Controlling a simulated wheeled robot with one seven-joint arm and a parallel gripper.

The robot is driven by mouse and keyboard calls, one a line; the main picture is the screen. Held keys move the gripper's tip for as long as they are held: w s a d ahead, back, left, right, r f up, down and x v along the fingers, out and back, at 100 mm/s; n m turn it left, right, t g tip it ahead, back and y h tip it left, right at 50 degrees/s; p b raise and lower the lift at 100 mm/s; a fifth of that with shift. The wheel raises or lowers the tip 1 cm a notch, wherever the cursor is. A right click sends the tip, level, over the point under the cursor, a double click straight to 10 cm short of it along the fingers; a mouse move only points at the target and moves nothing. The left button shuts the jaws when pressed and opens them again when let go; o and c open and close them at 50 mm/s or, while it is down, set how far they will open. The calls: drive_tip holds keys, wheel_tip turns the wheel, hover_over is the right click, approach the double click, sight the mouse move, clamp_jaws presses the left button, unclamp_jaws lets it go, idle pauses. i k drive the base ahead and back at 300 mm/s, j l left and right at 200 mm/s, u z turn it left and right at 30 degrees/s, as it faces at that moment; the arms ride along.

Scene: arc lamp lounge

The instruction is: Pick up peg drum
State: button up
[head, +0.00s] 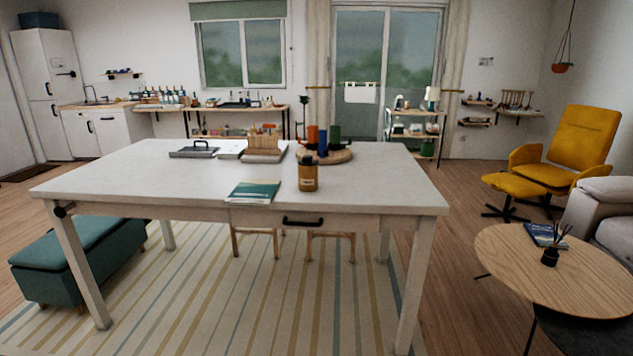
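A round wooden base (335,157) with upright coloured cylinders lies on the white table (140,175), toward its back right. An orange cylinder (312,134), a blue cylinder (323,141) and a green cylinder (334,134) stand on it. It may be the peg drum, but at this size I cannot tell for sure. An amber jar (308,180) with a dark cap stands in front of it and hides part of its left front. My gripper is not in view.
On the table, a teal book (253,192) lies left of the jar, and a wooden rack (264,146) and grey tray (193,152) stand farther back. The table's left and right ends are clear. A round side table (540,280) stands at right, a teal bench (70,265) at left.

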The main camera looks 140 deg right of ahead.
sight(307, 175)
drive_tip(key=z, duration=5)
drive_tip(key=i+l, duration=0.1)
drive_tip(key=i, duration=0.4)
drive_tip(key=i+u, duration=0.1)
drive_tip(key=i, duration=0.45)
drive_tip(key=i+l, duration=0.2)
drive_tip(key=i, duration=0.3)
drive_tip(key=u, duration=0.05)
